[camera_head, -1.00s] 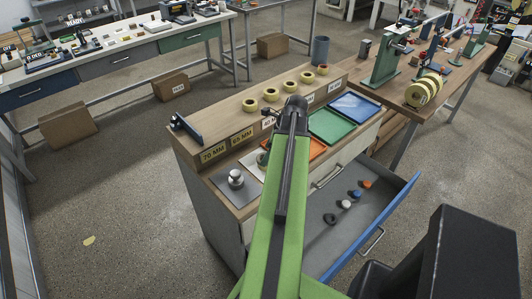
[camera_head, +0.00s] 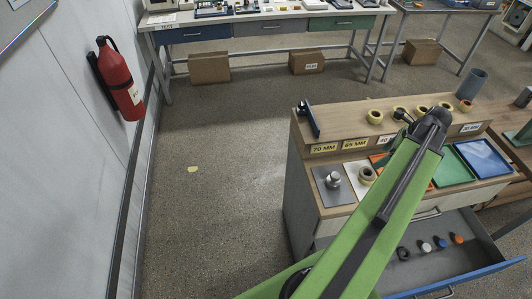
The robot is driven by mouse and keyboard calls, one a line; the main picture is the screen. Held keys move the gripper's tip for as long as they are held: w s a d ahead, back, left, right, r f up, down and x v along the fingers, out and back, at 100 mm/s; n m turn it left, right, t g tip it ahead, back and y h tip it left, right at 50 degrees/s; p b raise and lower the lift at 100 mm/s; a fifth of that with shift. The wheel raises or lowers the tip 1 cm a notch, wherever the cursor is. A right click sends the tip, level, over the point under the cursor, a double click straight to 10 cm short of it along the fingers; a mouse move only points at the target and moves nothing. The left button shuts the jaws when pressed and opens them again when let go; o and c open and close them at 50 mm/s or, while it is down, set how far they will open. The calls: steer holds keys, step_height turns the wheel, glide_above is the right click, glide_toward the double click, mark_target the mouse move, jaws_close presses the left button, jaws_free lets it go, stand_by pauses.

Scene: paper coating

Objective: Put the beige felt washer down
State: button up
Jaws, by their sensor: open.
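I cannot pick out the beige felt washer with certainty. A beige ring (camera_head: 367,174) with a dark centre lies on the white pad (camera_head: 353,167) on the workbench; it is too small to tell whether it is felt. My green arm reaches up from the bottom to a dark joint over the bench. My gripper cannot be made out; the arm hides what lies behind it.
A grey pad (camera_head: 326,199) with a metal weight (camera_head: 333,181) lies left of the ring. Green (camera_head: 466,168) and blue (camera_head: 492,170) trays lie right of the arm. Several tape rolls (camera_head: 375,117) stand on the raised shelf. The drawer (camera_head: 440,262) below is open.

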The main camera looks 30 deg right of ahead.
steer(key=w+a+f+n+g, duration=0.1)
steer(key=w+a+n+g, duration=0.2)
steer(key=w+a+n, duration=1.7)
steer(key=a+n, duration=0.2)
steer(key=a, duration=0.7)
steer(key=w+a+n+h, duration=0.1)
steer(key=a+n, duration=0.3)
steer(key=a, duration=0.7)
steer(key=w+a+n, duration=0.3)
steer(key=a+n, duration=0.1)
steer(key=a, duration=0.6)
steer(key=shift+w+a+f+n+g+h, duration=0.25)
steer(key=shift+a+f+n+g+h, duration=0.05)
steer(key=shift+a+g, duration=0.1)
